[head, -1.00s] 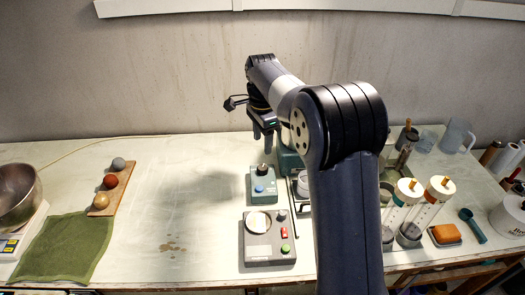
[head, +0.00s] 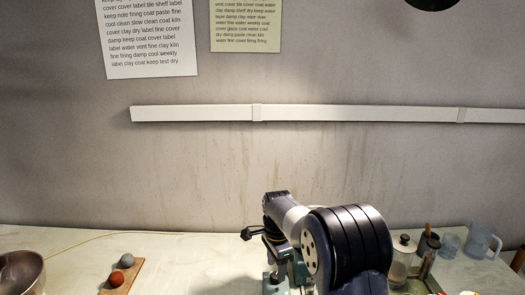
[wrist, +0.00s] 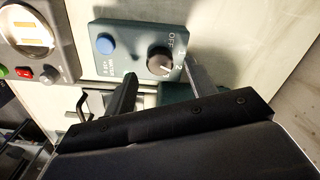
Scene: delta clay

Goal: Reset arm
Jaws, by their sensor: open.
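My gripper (wrist: 158,88) is open in the wrist view, its two dark fingers spread apart with nothing between them that I can see held. It points at a teal control box with a blue button and a black knob (wrist: 160,61) marked OFF, close to the fingertips. I cannot tell whether a finger touches the box. In the head view my arm rises at the lower middle, and the gripper (head: 272,278) shows only partly, at the bottom over the table.
A grey box (wrist: 62,42) with a round dial and red and green buttons lies beside the teal box. In the head view a board with clay balls (head: 122,270) and a metal bowl (head: 20,272) are at left; jars and a clear jug (head: 482,242) stand at right.

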